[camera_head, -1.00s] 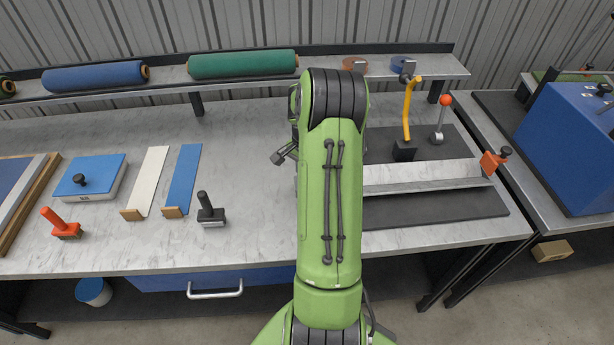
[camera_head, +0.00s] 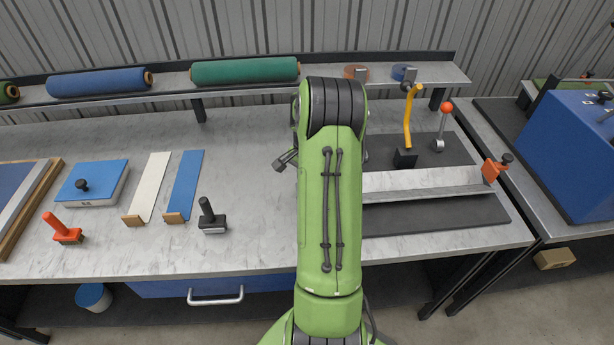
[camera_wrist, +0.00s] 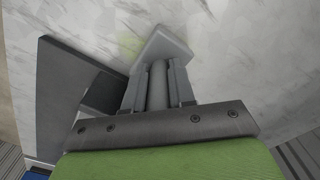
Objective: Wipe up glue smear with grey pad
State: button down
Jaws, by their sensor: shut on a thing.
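In the wrist view my gripper (camera_wrist: 157,84) is shut on the round handle of the grey pad (camera_wrist: 163,46). The pad is a pale grey block beyond the fingertips, over the marbled bench top; I cannot tell whether it touches the surface. A faint yellow-green tint, apparently the glue smear (camera_wrist: 130,44), shows on the bench just left of the pad, and the pad may hide part of it.
A dark mat (camera_head: 440,216) with a metal angle bar (camera_head: 420,184) lies right of my arm, with a yellow-handled tool (camera_head: 408,125) behind. Rolls (camera_head: 245,70) sit on the rear shelf.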

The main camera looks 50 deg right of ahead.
jog(key=shift+s+a+b, duration=0.85)
jog(key=shift+s+a, duration=0.55)
jog(key=shift+a, duration=0.15)
notch_tip(320, 180, up, 6)
jog(key=p, duration=0.5)
notch_tip(320, 180, up, 3)
jog(key=shift+f+p, duration=0.1)
jog(key=shift+p, duration=1.05)
